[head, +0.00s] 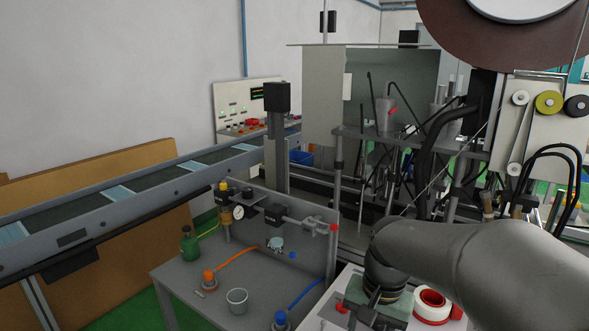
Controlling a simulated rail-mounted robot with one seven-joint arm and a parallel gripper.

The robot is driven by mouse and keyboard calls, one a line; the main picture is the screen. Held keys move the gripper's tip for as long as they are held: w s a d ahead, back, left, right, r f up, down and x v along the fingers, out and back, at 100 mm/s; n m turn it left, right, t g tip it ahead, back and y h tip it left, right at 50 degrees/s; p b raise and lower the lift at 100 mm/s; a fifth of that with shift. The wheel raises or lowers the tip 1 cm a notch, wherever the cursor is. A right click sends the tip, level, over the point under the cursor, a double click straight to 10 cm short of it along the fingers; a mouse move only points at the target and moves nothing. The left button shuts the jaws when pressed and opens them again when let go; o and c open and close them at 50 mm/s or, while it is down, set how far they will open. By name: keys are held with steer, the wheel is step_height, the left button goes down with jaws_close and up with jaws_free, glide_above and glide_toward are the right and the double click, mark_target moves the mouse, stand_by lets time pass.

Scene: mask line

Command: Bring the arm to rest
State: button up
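My grey arm reaches in from the lower right in the head view and bends down at its wrist. My gripper (375,314) points downward at the bottom edge of the view, over or in front of a white tabletop (345,283). Its fingers are small and dark, and I cannot tell whether they are open or shut or hold anything. A greenish piece (399,305) lies behind the gripper, partly hidden by it. A red-and-white ring (432,302) is just right of the gripper, apart from it.
Left of the gripper is a grey bench (185,278) with a metal cup (237,300), a green bottle (189,244), and orange and blue hoses. Behind stands a machine with rollers (548,103) and cables. A conveyor (95,212) runs along the left.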

steer(key=s+f+n, duration=0.2)
steer(key=s+n, duration=0.1)
steer(key=s, duration=0.3)
steer(key=s+f+n, duration=0.2)
steer(key=s, duration=0.5)
steer(key=shift+a+f+n+h, duration=0.2)
steer(key=shift+f+n+h, duration=0.1)
steer(key=shift+f+n, duration=0.1)
